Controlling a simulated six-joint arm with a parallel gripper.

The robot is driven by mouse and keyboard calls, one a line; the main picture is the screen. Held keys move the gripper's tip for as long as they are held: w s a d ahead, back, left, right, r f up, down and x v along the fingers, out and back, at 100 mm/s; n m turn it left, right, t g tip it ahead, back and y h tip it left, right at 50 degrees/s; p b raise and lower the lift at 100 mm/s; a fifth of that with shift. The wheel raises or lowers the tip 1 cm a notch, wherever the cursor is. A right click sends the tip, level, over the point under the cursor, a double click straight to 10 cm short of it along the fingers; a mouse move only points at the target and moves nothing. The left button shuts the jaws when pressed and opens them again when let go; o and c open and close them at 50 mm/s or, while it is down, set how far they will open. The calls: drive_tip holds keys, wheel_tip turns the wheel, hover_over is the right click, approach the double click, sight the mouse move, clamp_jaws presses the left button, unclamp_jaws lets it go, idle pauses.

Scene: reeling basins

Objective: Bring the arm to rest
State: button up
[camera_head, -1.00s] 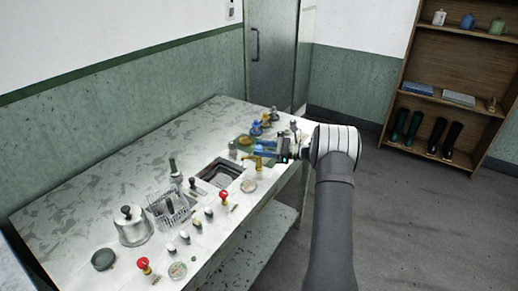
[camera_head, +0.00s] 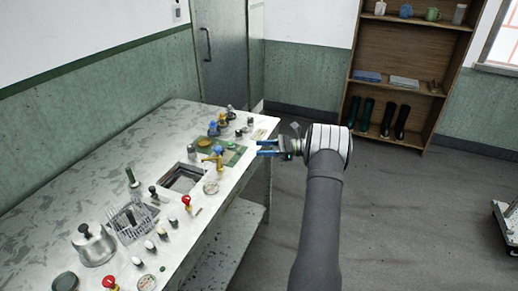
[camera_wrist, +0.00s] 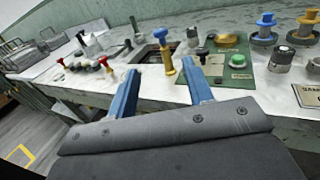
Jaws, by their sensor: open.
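My gripper (camera_head: 262,148) has its two blue fingers apart with nothing between them. It points left, at the bench's right-hand edge, near the green mat (camera_head: 238,158). In the wrist view the open gripper (camera_wrist: 160,68) faces the bench. The brass tap (camera_wrist: 163,50) appears between the fingertips but stands beyond them, apart from them. The tap (camera_head: 217,154) stands beside the recessed basin (camera_head: 184,179). My arm reaches up from the bottom of the head view, bent at a white joint.
The bench (camera_head: 130,155) carries a metal kettle (camera_head: 94,246), a wire rack (camera_head: 130,219), red-topped knobs (camera_head: 186,201) and several small pots. A wooden shelf (camera_head: 395,100) stands at the back. A wheeled cart (camera_head: 508,222) is at the far right.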

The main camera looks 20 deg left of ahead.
sight(218, 148)
drive_tip(key=shift+a, duration=0.1)
drive_tip(key=x, duration=1.7)
drive_tip(key=shift+s, duration=0.15)
drive_tip(key=shift+s+a, duration=0.1)
drive_tip(key=shift+a, duration=0.05)
drive_tip(key=shift+m+t+y, duration=0.3)
drive_tip(key=shift+m+t, duration=0.3)
drive_tip(key=shift+t, duration=0.3)
drive_tip(key=m+t, duration=0.2)
drive_tip(key=t, duration=0.2)
drive_tip(key=shift+m+y, duration=0.3)
drive_tip(key=shift+y, duration=0.1)
drive_tip(key=shift+m+t, duration=0.4)
drive_tip(key=shift+t, duration=0.2)
drive_tip(key=d, duration=1.7)
drive_tip(key=shift+w+a+r+n+g+y, duration=0.15)
drive_tip(key=shift+w+a+n+g, duration=0.2)
drive_tip(key=shift+w+a+g, duration=0.3)
drive_tip(key=shift+w+a+r+n+g+y, duration=0.1)
drive_tip(key=shift+w+a+n+g, duration=0.3)
drive_tip(key=shift+w, duration=0.3)
drive_tip(key=shift+w+a+r+n+g+y, duration=0.15)
drive_tip(key=shift+w+a+n+g, duration=0.25)
drive_tip(key=shift+w+g, duration=0.25)
